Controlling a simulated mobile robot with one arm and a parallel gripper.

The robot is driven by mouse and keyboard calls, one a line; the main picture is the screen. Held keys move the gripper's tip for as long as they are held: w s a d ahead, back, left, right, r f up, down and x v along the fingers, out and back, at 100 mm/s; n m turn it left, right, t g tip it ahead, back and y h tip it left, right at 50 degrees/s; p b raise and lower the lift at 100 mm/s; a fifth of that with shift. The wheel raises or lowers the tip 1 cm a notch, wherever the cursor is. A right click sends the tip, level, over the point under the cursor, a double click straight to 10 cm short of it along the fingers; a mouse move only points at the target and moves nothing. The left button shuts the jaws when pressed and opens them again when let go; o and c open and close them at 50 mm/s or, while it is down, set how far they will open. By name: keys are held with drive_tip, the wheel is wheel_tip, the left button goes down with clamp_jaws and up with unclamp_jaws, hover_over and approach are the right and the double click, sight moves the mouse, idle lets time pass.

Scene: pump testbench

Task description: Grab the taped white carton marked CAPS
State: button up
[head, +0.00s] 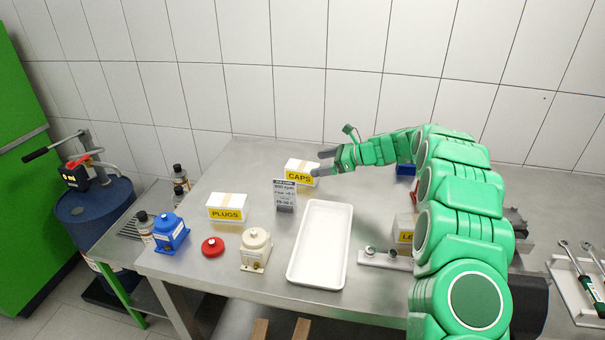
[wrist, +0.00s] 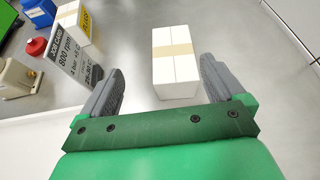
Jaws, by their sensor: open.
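The white carton marked CAPS (head: 301,173) stands at the back of the metal table, with a yellow label on its front and tan tape on top. In the wrist view the white carton (wrist: 176,62) with its tape band lies ahead, between the lines of the two fingers. My gripper (head: 325,162) is at the carton's right side in the head view. In the wrist view my gripper (wrist: 160,88) is open, a grey finger on each side, with nothing held. I cannot tell whether a finger touches the carton.
A grey sign (head: 286,196) stands just in front of the carton. A white PLUGS carton (head: 227,207) is at left, near a blue pump (head: 171,233), a red knob (head: 212,247) and a cream pump (head: 256,250). An empty white tray (head: 320,245) lies in front.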

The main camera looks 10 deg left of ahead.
sight(308, 166)
drive_tip(key=shift+w+f+m, duration=0.4)
drive_tip(key=shift+w+f, duration=0.2)
drive_tip(key=shift+w, duration=0.25)
drive_tip(key=shift+a+f, duration=0.1)
drive_tip(key=shift+a, duration=0.1)
drive_tip(key=shift+x, duration=3.75)
drive_tip(key=shift+w, duration=0.1)
drive_tip(key=c, duration=1.1)
